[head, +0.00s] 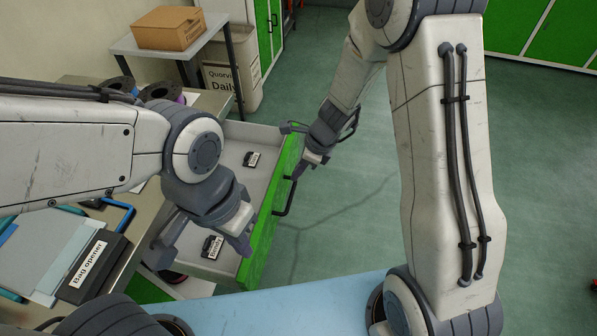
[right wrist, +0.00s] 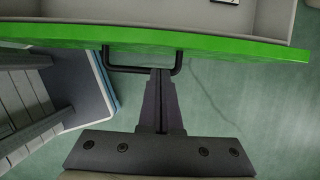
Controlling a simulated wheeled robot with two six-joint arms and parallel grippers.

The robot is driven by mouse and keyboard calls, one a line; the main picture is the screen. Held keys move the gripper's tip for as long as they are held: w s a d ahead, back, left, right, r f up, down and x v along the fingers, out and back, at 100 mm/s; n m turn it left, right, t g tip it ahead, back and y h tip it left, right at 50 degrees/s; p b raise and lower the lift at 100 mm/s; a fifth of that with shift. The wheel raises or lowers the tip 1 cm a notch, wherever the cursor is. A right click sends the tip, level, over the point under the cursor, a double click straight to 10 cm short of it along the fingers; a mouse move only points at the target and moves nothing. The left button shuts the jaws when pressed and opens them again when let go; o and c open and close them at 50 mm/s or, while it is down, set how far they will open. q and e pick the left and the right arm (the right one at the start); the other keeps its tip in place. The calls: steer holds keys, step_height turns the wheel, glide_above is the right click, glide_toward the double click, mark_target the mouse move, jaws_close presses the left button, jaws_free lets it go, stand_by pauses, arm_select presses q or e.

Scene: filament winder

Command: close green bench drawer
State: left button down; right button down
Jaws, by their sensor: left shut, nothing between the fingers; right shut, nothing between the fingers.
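The green bench drawer (head: 268,225) stands open, pulled out from the bench. Its green front carries a black bar handle (head: 285,197), which also shows in the right wrist view (right wrist: 148,70). My right gripper (head: 298,172) is shut and empty, in front of the drawer's green face. In the right wrist view the shut fingertips (right wrist: 159,72) are at the handle; I cannot tell whether they touch it. My left gripper (head: 243,245) is shut and empty, over the near part of the drawer and hiding some of its inside.
Two small dark labelled items (head: 252,159) (head: 212,246) lie in the drawer. A bag opener (head: 92,265) sits on the bench at left. A small table with a cardboard box (head: 168,28) and a bin (head: 245,75) stand behind. The floor right of the drawer is clear.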

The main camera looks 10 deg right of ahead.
steer(key=b, duration=0.2)
glide_above(282, 194)
steer(key=s+d, duration=0.1)
steer(key=d, duration=0.1)
step_height(282, 194, down, 5)
steer(key=shift+f, duration=0.4)
